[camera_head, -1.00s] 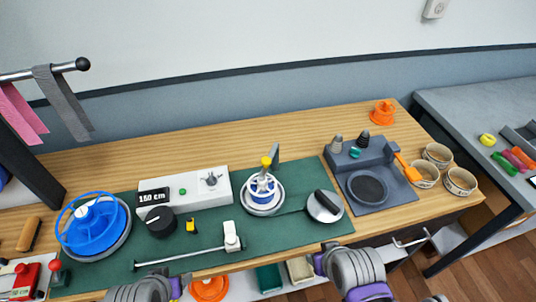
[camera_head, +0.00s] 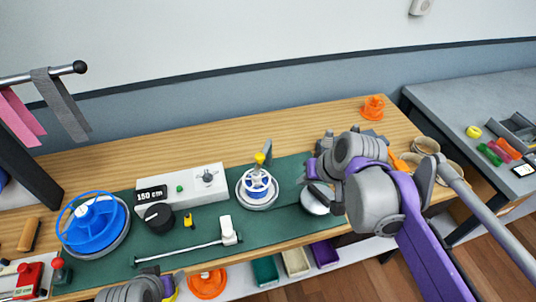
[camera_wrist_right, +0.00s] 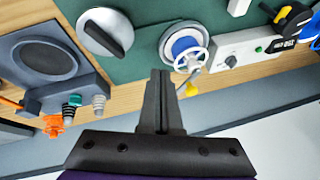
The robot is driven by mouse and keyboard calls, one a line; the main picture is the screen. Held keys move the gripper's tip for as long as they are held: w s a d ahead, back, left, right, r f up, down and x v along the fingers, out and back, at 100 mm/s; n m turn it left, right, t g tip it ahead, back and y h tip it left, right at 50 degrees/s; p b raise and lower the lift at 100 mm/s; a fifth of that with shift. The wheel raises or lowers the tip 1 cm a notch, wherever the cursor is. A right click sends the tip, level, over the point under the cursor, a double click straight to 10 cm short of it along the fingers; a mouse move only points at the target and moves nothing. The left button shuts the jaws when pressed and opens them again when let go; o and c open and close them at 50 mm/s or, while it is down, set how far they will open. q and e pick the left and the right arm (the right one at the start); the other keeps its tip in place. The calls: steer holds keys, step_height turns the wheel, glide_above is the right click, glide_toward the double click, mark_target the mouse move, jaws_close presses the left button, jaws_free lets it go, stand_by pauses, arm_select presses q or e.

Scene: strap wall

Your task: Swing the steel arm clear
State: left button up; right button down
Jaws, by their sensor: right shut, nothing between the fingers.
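A thin steel arm (camera_head: 180,249) lies across the front of the green mat, from a small upright at its left end to a white block (camera_head: 228,230) at its right. My right gripper (camera_head: 312,175) is over the right part of the mat, beside the spool and above the black-handled disc, apart from the steel arm. In the right wrist view its dark fingers (camera_wrist_right: 160,75) are closed together and empty. My left arm shows at the bottom edge; its left gripper (camera_head: 170,287) is mostly cut off, so its fingers are hidden.
A blue-white spool (camera_head: 257,186) with a yellow knob stands right of the white 150 cm box (camera_head: 207,186). A blue wheel (camera_head: 95,226) is at left. The disc (camera_head: 314,205), also in the wrist view (camera_wrist_right: 103,32), is partly hidden. An orange piece (camera_head: 373,107) stands at the back.

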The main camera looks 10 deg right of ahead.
steer(key=w+d+r+y, duration=0.1)
steer(key=w+r, duration=0.5)
steer(key=shift+d+m, duration=0.15)
steer(key=shift+m, duration=0.25)
steer(key=shift+w, duration=0.15)
steer(key=w+a+f, duration=0.6)
steer(key=f, duration=0.3)
steer(key=shift+a+p, duration=0.25)
steer(key=shift+p, duration=0.05)
steer(key=shift+a, duration=0.1)
